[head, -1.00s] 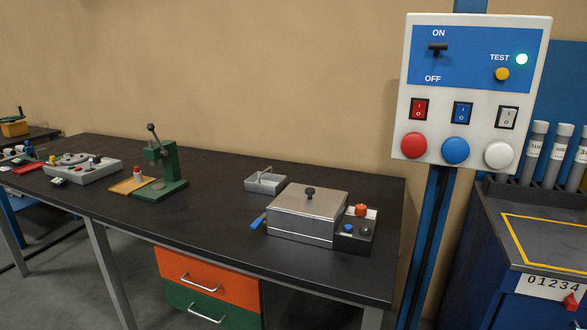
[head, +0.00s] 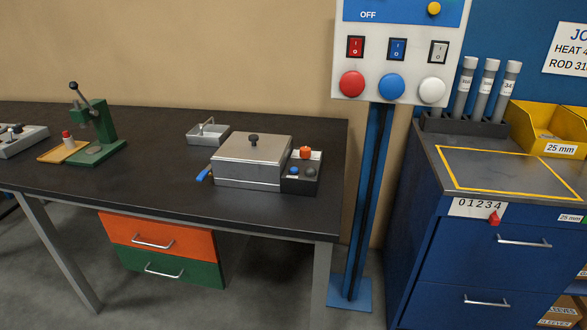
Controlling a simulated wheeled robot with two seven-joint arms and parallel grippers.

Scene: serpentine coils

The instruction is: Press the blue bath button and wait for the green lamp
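The bath is a steel box with a lid and a dark knob (head: 252,160), standing near the right end of the dark workbench (head: 120,180). A black control block (head: 301,184) is fixed at its right side. On that block are a small blue button (head: 294,171), an orange knob (head: 305,153) and a round dark grey lamp or dome (head: 310,173). No green light shows on the block. A blue handle (head: 204,174) sticks out at the bath's left. Neither of my grippers is in view.
A white panel (head: 372,65) on a blue post has red, blue and white round buttons. A small grey tray (head: 208,134) and a green press (head: 97,135) stand on the bench. A blue cabinet (head: 480,250) with tubes and a yellow bin (head: 545,128) is at right.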

